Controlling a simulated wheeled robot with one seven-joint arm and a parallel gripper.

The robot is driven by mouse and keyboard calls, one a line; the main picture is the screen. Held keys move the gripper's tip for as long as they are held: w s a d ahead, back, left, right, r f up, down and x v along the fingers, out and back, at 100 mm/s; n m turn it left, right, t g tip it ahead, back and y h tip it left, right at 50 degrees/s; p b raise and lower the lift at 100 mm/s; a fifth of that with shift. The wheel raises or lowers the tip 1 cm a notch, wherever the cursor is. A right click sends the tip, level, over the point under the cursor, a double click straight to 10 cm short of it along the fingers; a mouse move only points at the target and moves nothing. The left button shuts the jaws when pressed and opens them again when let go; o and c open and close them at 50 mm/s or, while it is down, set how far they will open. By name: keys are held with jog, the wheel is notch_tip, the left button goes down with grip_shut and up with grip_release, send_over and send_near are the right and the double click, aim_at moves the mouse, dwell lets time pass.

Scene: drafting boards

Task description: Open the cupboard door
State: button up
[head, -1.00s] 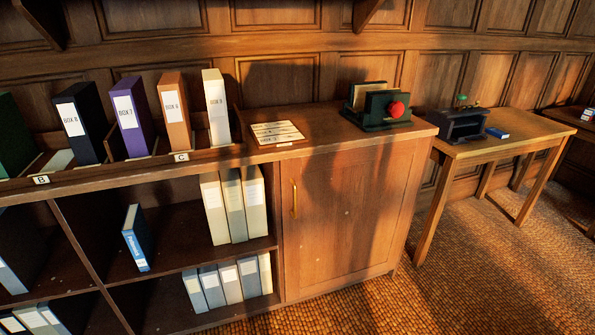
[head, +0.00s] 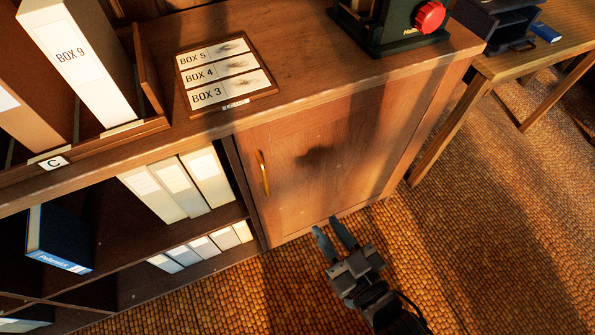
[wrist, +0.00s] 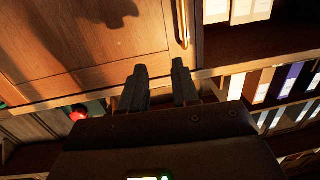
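The cupboard door (head: 325,160) is a closed wooden panel below the countertop in the head view. Its brass handle (head: 262,173) is a vertical bar near the door's left edge. My gripper (head: 333,231) is in front of the door's lower part, to the right of and below the handle. Its two fingers are apart with nothing between them. In the wrist view the fingers (wrist: 160,84) point toward the door (wrist: 90,45), and the handle (wrist: 183,22) shows at the top, just right of the fingers' line.
Open shelves (head: 110,262) with white and blue binders adjoin the door's left side. A label board (head: 190,101) and a dark green device with a red knob (head: 430,17) sit on the countertop (head: 290,60). A wooden table (head: 500,66) stands at right. Woven floor (head: 480,240) lies clear in front.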

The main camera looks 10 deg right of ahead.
jog(key=n+y, duration=0.1)
jog(key=y, duration=0.1)
send_near(266, 177)
jog(key=x, duration=1)
jog(key=shift+w+a, duration=0.15)
jog(key=shift+w, duration=0.1)
grip_shut()
